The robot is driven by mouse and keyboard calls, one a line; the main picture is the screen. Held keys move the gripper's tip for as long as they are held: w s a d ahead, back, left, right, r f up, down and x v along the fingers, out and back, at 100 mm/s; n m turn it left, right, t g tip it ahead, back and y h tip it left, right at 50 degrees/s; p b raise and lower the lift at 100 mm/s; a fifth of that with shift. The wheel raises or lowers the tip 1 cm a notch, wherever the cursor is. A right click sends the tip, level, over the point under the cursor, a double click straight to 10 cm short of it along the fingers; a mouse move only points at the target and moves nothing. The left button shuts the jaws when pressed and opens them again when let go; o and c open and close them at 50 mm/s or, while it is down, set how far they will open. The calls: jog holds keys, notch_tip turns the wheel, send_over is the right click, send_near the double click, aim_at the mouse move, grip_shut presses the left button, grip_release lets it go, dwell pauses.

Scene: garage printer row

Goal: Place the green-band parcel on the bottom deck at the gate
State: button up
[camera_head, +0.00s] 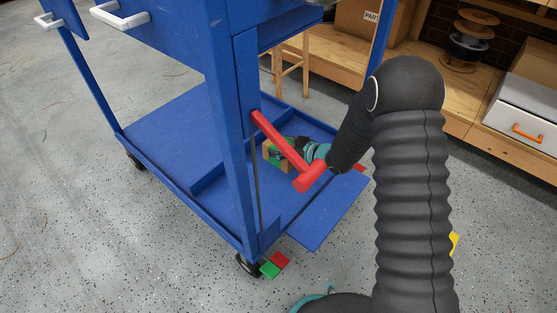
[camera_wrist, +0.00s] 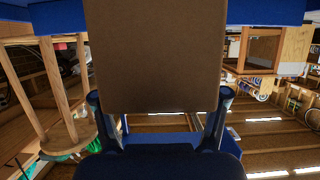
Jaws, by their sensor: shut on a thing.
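The green-band parcel (camera_head: 270,152) is a small brown box with a green band, partly hidden behind a red T-shaped handle. My gripper (camera_head: 292,148) is shut on it from the right. In the wrist view the brown face of the parcel (camera_wrist: 155,55) fills the space between the two fingers of my gripper (camera_wrist: 160,100). The parcel appears over the right part of the blue cart's bottom deck (camera_head: 228,205). I cannot tell whether it touches the deck. A flat blue panel (camera_head: 325,215), perhaps the lowered gate, extends outward at the deck's right edge.
The red handle (camera_head: 285,140) slants down from the cart post (camera_head: 228,140), in front of the parcel. A low divider (camera_head: 220,172) crosses the deck; its left section is empty. Red and green markers (camera_head: 270,270) lie by the front wheel. A wooden stool (camera_head: 292,65) stands behind.

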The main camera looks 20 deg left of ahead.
jog(key=shift+s+a+f, duration=0.35)
jog(key=shift+s+a, duration=0.05)
jog(key=shift+s, duration=0.15)
jog(key=shift+f+b, duration=0.5)
jog(key=shift+f, duration=1.45)
jog(key=shift+f, duration=0.1)
jog(key=shift+f, duration=0.1)
jog(key=o, duration=1.4)
jog(key=shift+d+r, duration=0.15)
jog(key=shift+r, duration=0.1)
jog(key=p+v, duration=0.1)
jog(key=v, duration=1)
jog(key=shift+s+d, duration=0.25)
